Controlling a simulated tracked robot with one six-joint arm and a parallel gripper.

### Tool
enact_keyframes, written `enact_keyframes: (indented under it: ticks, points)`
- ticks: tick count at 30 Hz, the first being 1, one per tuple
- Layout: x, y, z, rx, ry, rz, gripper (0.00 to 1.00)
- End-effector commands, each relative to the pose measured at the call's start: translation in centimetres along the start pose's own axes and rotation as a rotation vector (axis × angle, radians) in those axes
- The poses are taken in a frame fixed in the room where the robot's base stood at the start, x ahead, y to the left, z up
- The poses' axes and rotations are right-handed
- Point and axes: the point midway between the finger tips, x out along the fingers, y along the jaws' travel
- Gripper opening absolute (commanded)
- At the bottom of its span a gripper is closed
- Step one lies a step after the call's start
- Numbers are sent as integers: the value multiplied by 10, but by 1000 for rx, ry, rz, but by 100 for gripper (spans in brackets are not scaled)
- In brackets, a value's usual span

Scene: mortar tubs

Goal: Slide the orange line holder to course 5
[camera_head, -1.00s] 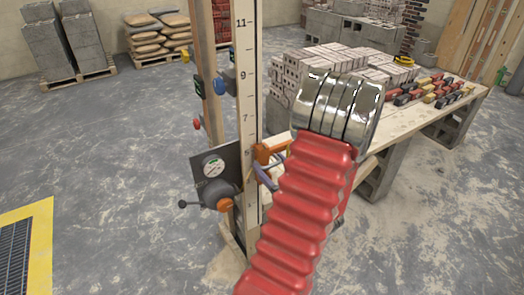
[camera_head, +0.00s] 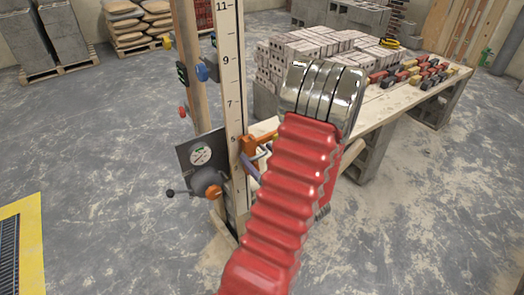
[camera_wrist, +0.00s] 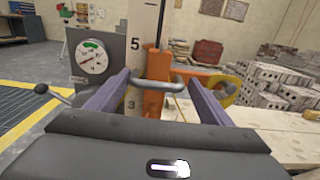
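The orange line holder (camera_wrist: 154,65) sits on the pale numbered pole (camera_head: 234,60), just below the mark 5. A grey bar handle (camera_wrist: 158,86) sticks out from it towards me. My gripper (camera_wrist: 160,80) has its two purple fingers either side of this handle, one near each end. The left fingertip overlaps the handle's left bend; whether both fingers press on it I cannot tell. In the head view the holder (camera_head: 259,138) is partly hidden behind my red arm, and only a bit of my gripper (camera_head: 250,168) shows.
A grey plate with a dial gauge (camera_head: 200,155) and an orange-capped knob are mounted on the pole's left. A wooden bench (camera_head: 395,105) with pale bricks (camera_head: 300,50) stands behind to the right. The floor at the right front is clear. A yellow-edged grate (camera_head: 30,240) lies at left.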

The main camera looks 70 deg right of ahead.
Motion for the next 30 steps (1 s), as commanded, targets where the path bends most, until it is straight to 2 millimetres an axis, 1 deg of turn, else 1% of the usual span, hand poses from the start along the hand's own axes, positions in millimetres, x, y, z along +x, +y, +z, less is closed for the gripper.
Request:
enact_keyframes:
  ticks: [9,14,17,30]
  points:
    - [0,1,0,1,0,3,74]
    - [-8,1,0,2,1,2,74]
    - [-17,1,0,2,1,2,74]
    - [-70,-1,-1,2,1,-2,74]
